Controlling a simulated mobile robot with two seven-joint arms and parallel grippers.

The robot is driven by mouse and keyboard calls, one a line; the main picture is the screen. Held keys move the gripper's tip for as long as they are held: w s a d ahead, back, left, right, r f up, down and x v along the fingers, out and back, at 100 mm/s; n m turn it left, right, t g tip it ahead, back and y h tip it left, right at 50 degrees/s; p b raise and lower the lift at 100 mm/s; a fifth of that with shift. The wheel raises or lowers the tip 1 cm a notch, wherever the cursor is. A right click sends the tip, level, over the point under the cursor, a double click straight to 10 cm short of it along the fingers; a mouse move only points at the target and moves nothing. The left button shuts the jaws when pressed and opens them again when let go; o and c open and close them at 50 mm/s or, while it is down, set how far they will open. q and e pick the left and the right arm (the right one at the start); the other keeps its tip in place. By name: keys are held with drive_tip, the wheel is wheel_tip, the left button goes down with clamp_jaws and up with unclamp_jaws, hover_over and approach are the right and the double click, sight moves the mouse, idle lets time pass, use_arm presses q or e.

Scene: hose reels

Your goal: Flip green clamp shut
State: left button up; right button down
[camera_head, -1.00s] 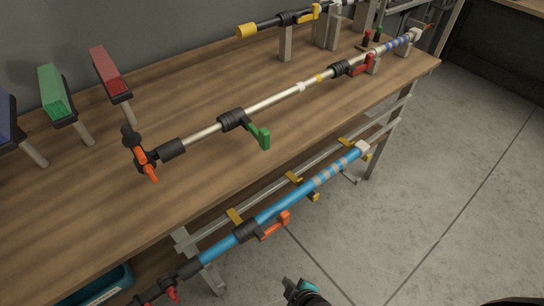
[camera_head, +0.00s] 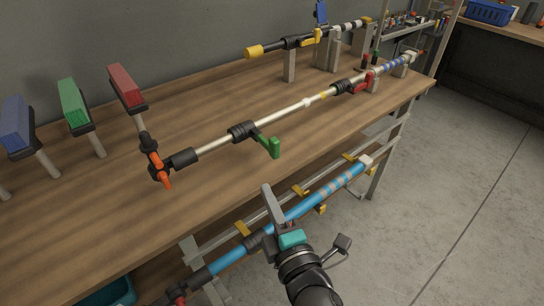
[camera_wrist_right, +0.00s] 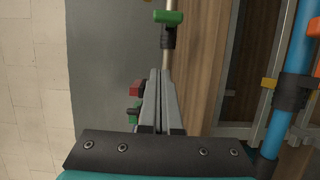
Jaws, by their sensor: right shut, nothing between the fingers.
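The green clamp (camera_head: 269,146) is a green lever on a black collar around a silver pole (camera_head: 290,112) above the wooden bench. Its lever sticks out from the pole toward the bench's front edge, with its end bent down. It also shows at the top of the right wrist view (camera_wrist_right: 168,18). My right gripper (camera_head: 267,188) is shut and empty, in front of the bench edge and apart from the lever. In the right wrist view its fingers (camera_wrist_right: 160,75) are together, pointing toward the lever. My left gripper is not in view.
A blue pole (camera_head: 325,192) with clamps runs along the bench front, partly hidden by my right arm. A red clamp (camera_head: 362,82) sits farther along the silver pole. A yellow-ended pole (camera_head: 290,44) stands behind. Blue, green and red blocks stand at the left. Bench space between is clear.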

sight(271, 154)
drive_tip(key=shift+r, duration=0.25)
drive_tip(key=shift+w+d, duration=0.15)
drive_tip(key=shift+w, duration=2.75)
drive_tip(key=shift+w+d, duration=0.1)
drive_tip(key=shift+w, duration=2.8)
drive_tip(key=shift+d+n+y, duration=0.15)
drive_tip(key=shift+n+y, duration=0.15)
drive_tip(key=shift+y, duration=0.2)
drive_tip(key=shift+w+p, duration=0.1)
drive_tip(key=shift+p, duration=0.25)
